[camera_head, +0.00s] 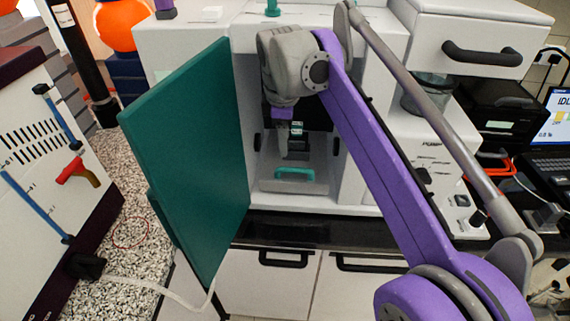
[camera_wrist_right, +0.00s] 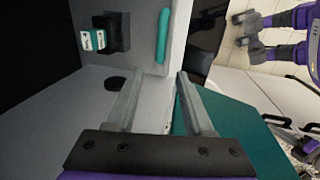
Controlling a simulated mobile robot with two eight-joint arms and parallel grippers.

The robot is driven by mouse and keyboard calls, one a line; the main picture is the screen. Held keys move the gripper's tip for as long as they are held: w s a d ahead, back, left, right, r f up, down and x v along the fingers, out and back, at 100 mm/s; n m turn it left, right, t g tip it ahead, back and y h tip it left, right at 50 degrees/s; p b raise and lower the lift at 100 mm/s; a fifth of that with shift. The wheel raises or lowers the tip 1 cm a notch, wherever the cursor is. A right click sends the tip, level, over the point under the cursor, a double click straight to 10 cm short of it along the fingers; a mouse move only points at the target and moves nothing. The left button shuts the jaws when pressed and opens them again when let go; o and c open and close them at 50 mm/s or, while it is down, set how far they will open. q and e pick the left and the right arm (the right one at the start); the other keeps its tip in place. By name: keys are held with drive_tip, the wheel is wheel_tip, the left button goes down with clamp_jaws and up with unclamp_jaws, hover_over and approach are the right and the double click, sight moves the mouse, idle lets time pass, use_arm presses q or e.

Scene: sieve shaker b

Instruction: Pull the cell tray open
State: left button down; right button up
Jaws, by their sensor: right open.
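The cell tray (camera_head: 293,187) is a grey tray low inside the open chamber of a white machine. A teal bar handle (camera_head: 295,173) is on it, and the handle also shows in the right wrist view (camera_wrist_right: 163,36). My right gripper (camera_head: 283,140) is inside the chamber opening, above and slightly left of the handle. In the wrist view its two fingers (camera_wrist_right: 160,78) are spread with nothing between them, and the handle lies beyond the fingertips, apart from them. My left gripper is in neither view.
The teal door (camera_head: 190,150) stands open on the chamber's left. A black block with a white-and-teal label (camera_wrist_right: 93,40) is inside the chamber. A white instrument (camera_head: 50,170) with blue bars and a red handle stands at far left. Drawers (camera_head: 270,280) are below the counter.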

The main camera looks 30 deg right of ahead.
sight(285, 168)
drive_tip(key=f, duration=0.3)
drive_tip(key=w+f, duration=0.1)
drive_tip(key=f, duration=0.3)
drive_tip(key=d+f+b, duration=0.1)
drive_tip(key=f, duration=0.2)
drive_tip(key=shift+w+f, duration=0.15)
drive_tip(key=shift+w, duration=0.2)
clamp_jaws()
idle(0.9)
